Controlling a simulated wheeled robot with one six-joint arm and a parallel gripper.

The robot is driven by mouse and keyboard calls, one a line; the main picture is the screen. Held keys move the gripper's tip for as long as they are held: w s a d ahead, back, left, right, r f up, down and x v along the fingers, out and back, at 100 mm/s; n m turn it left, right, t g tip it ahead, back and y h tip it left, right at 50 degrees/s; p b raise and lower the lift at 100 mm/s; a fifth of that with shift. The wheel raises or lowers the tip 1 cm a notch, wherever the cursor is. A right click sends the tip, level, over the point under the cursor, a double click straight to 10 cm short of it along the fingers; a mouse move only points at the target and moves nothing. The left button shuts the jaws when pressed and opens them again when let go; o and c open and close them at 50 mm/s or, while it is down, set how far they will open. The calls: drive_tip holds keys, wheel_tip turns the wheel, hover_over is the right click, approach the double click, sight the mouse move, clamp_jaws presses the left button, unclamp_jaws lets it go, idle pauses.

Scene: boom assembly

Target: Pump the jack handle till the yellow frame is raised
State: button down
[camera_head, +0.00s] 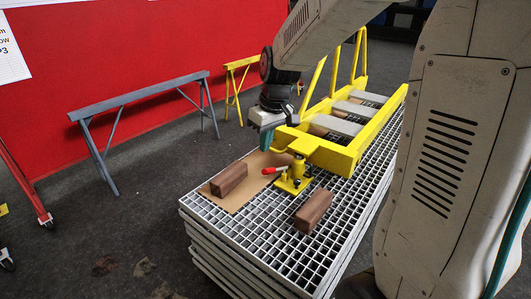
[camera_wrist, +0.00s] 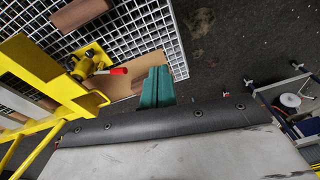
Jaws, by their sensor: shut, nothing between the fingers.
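The yellow frame (camera_head: 345,155) lies on the stacked metal gratings (camera_head: 235,247), its near end over the yellow jack (camera_head: 293,180). The jack has a short handle with a red grip (camera_head: 275,170) pointing left. In the wrist view the jack (camera_wrist: 84,66) and the red grip (camera_wrist: 118,71) show left of my fingers, beside the frame (camera_wrist: 45,75). My gripper (camera_head: 266,138) is above the gratings, up and left of the jack and apart from the handle. Its green fingers (camera_wrist: 155,85) are shut and empty. Part of the frame's far side is hidden by my arm.
Two brown wooden blocks, one left (camera_head: 229,179) on a cardboard sheet (camera_head: 245,200) and one right (camera_head: 313,211), lie near the jack. A grey trestle (camera_head: 140,97) and a yellow trestle (camera_head: 237,66) stand by the red wall. A cart (camera_wrist: 290,105) shows right in the wrist view.

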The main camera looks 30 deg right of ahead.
drive_tip(key=s+a+r+m, duration=0.1)
drive_tip(key=s+a+r, duration=0.1)
drive_tip(key=s, duration=1.1)
drive_tip(key=s+a+r+m+h, duration=0.1)
drive_tip(key=s+a+r, duration=0.2)
drive_tip(key=s, duration=1.1)
drive_tip(key=shift+r+m, duration=0.4)
drive_tip(key=shift+r, duration=0.4)
